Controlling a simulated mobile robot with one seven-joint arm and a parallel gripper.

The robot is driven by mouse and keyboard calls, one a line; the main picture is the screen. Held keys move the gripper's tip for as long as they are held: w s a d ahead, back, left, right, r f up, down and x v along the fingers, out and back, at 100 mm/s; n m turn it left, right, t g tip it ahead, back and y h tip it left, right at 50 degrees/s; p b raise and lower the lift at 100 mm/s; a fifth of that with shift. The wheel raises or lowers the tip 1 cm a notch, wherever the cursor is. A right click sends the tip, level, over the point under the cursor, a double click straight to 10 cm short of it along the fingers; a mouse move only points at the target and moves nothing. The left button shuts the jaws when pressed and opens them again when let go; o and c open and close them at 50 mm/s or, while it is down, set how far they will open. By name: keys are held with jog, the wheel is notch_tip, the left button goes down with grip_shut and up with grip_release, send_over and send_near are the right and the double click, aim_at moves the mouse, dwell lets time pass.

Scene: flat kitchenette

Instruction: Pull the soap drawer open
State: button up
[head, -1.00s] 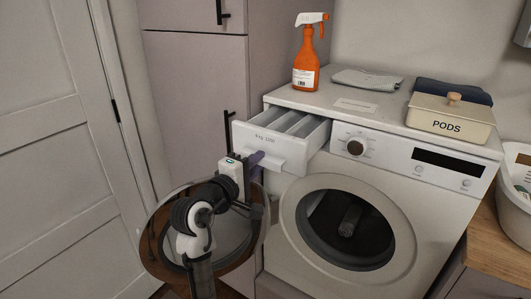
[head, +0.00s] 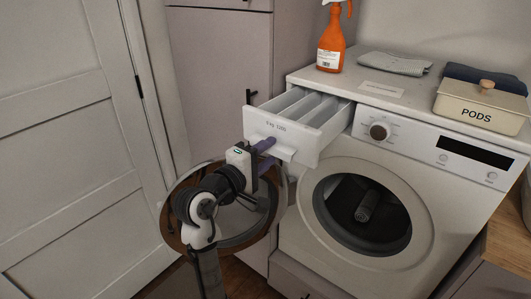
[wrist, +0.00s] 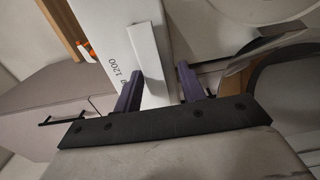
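The white soap drawer (head: 318,153) sticks well out of the upper left of the washing machine (head: 330,88), with its open compartments showing. Its handle lip (head: 272,150) is on the lower part of the front. My gripper (head: 264,155) is at the drawer front, its two purple fingers spread apart near the lip. In the wrist view my gripper (wrist: 160,90) is open, with the white drawer front (wrist: 103,35) and the handle lip (wrist: 146,55) ahead of the fingers. Whether a finger touches the lip cannot be told.
The round door (head: 185,238) of the washing machine stands open behind my arm. An orange spray bottle (head: 331,45), folded cloth (head: 394,64) and PODS box (head: 480,106) are on top. A tall cabinet (head: 220,80) is behind the drawer. A white door (head: 70,150) is at left.

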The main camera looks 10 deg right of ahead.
jog(key=shift+a+r, duration=0.1)
jog(key=shift+r, duration=0.05)
jog(key=b+v, duration=0.2)
jog(key=v, duration=1.1)
jog(key=shift+s+a+b, duration=0.25)
jog(key=shift+s+b, duration=0.05)
jog(key=shift+b, duration=0.05)
